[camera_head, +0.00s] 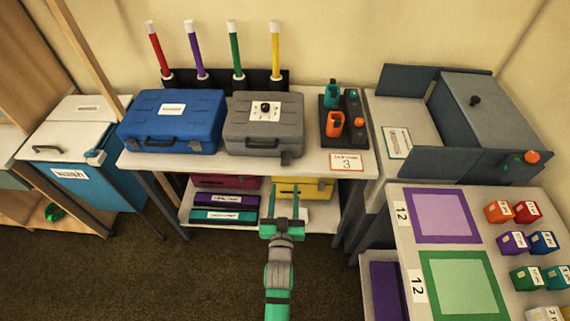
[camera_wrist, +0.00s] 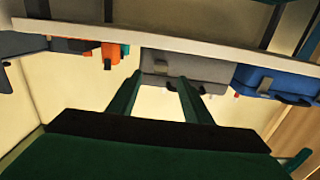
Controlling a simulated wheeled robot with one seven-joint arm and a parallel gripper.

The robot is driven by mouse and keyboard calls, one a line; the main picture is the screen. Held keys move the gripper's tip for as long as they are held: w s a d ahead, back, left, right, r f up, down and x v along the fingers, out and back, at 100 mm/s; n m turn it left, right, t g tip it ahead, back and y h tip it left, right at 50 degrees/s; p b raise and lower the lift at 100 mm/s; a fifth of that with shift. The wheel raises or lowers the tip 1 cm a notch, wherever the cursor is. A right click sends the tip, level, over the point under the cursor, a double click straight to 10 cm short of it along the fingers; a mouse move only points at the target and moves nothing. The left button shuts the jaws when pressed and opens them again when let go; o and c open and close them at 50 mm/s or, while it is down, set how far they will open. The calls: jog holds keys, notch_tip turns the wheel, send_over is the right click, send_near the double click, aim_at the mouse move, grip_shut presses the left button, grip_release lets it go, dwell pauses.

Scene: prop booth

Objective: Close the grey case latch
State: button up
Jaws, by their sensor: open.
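The grey case (camera_head: 245,122) stands with its lid down on the white table, with a dark knob and a white label on top. A dark handle (camera_head: 262,143) is on its front. A small grey part, probably the latch (camera_head: 287,158), sticks out at its front right corner; I cannot tell its exact position. In the wrist view, which is upside down, the grey case (camera_wrist: 190,68) shows beyond the fingers. My gripper (camera_head: 285,196) is open and empty, in front of the table and apart from the case. It also shows in the wrist view (camera_wrist: 157,88).
A blue case (camera_head: 172,118) stands left of the grey one. A black stand with orange and green pieces (camera_head: 333,125) stands to the right. The table edge (camera_head: 235,165) lies between my gripper and the case. A lower shelf holds several boxes. The floor in front is clear.

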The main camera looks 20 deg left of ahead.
aim_at(285, 165)
jog(key=x, duration=1.1)
jog(key=shift+w+a+r, duration=0.15)
jog(key=shift+w+a, duration=0.1)
jog(key=shift+w, duration=0.05)
jog(key=c, duration=1.1)
